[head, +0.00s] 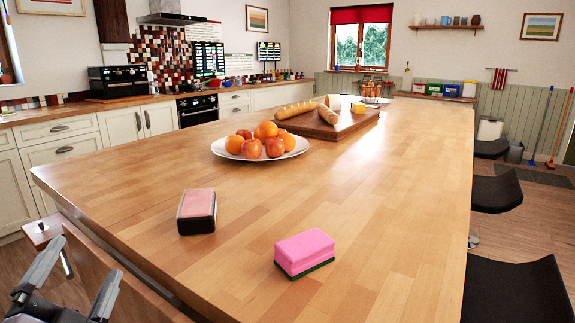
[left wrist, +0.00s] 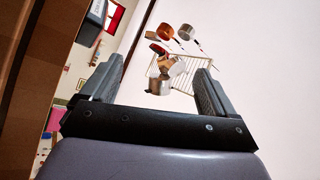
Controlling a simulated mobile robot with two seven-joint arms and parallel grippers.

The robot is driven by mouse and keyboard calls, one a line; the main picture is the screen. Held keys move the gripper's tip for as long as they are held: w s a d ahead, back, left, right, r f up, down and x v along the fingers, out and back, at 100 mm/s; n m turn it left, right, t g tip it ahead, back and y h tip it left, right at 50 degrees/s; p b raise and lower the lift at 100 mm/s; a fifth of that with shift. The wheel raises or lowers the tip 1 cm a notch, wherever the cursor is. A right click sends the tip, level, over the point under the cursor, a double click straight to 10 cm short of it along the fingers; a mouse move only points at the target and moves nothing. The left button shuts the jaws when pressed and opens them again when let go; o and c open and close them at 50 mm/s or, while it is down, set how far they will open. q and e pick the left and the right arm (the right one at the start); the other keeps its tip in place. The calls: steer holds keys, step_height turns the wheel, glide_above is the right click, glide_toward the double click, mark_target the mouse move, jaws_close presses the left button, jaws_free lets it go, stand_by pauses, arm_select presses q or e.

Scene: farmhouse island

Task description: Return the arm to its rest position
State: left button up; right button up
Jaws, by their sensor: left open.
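My left gripper (head: 72,275) is at the lower left of the head view, beside the near left edge of the island, below its top. It is open, with nothing between its fingers. In the left wrist view the open left gripper (left wrist: 152,95) points up past hanging pots toward a pale surface, and the picture is tilted. My right gripper is not in view.
The wooden island (head: 390,190) fills the middle. On it are a pink sponge (head: 304,248), a pink-topped dark block (head: 197,211), a fruit plate (head: 261,146) and a bread board (head: 335,125). Black stools (head: 510,290) line the right side.

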arm_select(q)
steer(key=s+a+f+n+g+y, duration=0.1)
steer(key=s+f+n+g, duration=0.3)
steer(key=f, duration=0.5)
steer(key=s+f+n+g+y, duration=0.1)
steer(key=s+f+n+g, duration=0.1)
steer(key=f+n+g, duration=0.5)
steer(key=s+d+f+m+g+h, duration=0.1)
steer(key=s+d+f+g+h, duration=0.2)
steer(key=s+f, duration=0.35)
steer(key=s+d+f+m+g, duration=0.1)
steer(key=s+d+f+g, duration=0.25)
steer(key=s+f, duration=0.3)
steer(key=w+d+r+t+h+p, duration=0.1)
steer(key=w+d+t+h+p, duration=0.1)
steer(key=w+t+p, duration=0.4)
steer(key=p, duration=0.4)
steer(key=shift+d, duration=0.15)
